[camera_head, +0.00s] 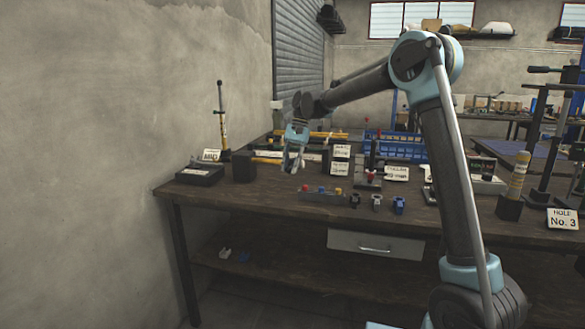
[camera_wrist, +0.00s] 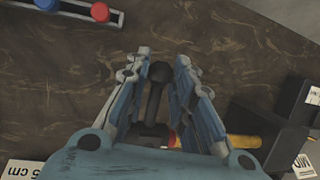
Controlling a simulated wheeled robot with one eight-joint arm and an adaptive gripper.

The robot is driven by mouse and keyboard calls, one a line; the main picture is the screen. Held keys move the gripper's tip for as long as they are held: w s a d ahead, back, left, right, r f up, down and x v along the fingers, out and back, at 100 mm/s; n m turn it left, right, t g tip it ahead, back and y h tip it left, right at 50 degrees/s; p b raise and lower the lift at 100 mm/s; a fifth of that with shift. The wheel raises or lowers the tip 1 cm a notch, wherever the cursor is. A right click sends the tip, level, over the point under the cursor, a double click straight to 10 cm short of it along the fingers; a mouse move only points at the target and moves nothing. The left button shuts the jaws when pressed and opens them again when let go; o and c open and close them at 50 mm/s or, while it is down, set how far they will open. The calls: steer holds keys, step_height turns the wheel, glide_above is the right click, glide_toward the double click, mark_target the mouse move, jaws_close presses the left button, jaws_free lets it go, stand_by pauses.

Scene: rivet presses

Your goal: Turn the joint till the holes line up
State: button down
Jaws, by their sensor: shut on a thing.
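My gripper (camera_head: 292,166) hangs over the left part of the wooden workbench (camera_head: 215,195) in the head view, fingers pointing down. In the wrist view my gripper (camera_wrist: 163,62) has its two blue-grey fingers on either side of a dark rod with a round head (camera_wrist: 158,75), which looks like the joint piece. The fingers are shut on it. The rod's lower end runs down to a dark part near the palm. I cannot make out any holes; the fingers and palm hide much of the piece.
A strip with coloured knobs (camera_head: 323,195) lies at the bench front; its blue knob (camera_wrist: 45,4) and red knob (camera_wrist: 100,12) show in the wrist view. A black block (camera_head: 243,167) and a labelled dark tray (camera_head: 200,174) stand left. A yellow handle (camera_wrist: 240,141) lies near my gripper.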

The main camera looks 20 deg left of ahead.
steer(key=shift+w, duration=0.1)
steer(key=c, duration=1.4)
jaws_free()
steer(key=shift+o, duration=0.2)
steer(key=v, duration=1.1)
steer(key=shift+w+r, duration=0.2)
steer(key=shift+r, duration=0.15)
steer(key=shift+d, duration=0.2)
